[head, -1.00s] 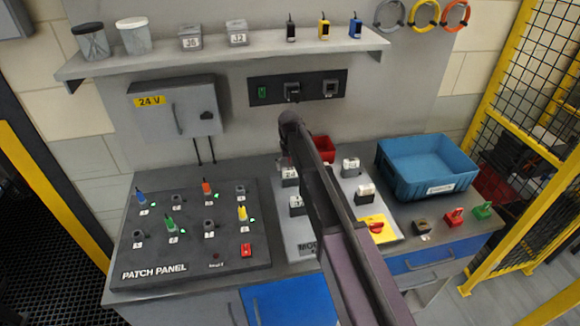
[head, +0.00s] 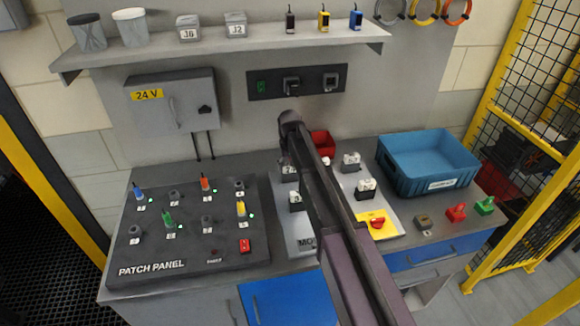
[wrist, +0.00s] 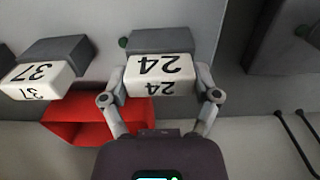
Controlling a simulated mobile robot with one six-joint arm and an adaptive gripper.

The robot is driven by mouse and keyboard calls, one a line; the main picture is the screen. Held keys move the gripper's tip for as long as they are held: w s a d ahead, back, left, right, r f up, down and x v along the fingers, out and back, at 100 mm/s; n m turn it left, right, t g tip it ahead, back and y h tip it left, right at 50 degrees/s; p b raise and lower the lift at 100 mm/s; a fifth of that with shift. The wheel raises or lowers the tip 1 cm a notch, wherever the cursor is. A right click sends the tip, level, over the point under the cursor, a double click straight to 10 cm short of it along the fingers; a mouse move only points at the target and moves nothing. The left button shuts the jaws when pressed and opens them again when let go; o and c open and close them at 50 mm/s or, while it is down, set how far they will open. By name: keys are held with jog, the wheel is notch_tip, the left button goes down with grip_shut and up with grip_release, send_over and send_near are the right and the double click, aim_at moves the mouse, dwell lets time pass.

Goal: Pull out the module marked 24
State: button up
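The module marked 24 (wrist: 160,76) is a white-faced block with a grey body, its number upside down in the wrist view. My gripper (wrist: 160,80) has one finger on each side of it, and both fingers appear to press against its sides. In the head view my gripper (head: 286,152) is at the back left of the module board (head: 304,243), and my arm hides much of that area. I cannot tell whether the module is still seated. The module marked 37 (wrist: 38,81) stands apart, to the left in the wrist view.
A red bin (wrist: 85,120) lies close beside the modules, toward the wall. Other modules (head: 366,188) stand on the board. A blue crate (head: 430,165) is to the right, and the patch panel (head: 190,255) with coloured plugs is to the left. A shelf (head: 220,45) is above.

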jog(key=shift+c, duration=0.9)
jog(key=shift+r+p, duration=2.65)
jog(key=shift+p, duration=0.05)
jog(key=shift+r+p, duration=1.95)
jog(key=shift+r, duration=0.05)
jog(key=shift+s+f, duration=0.1)
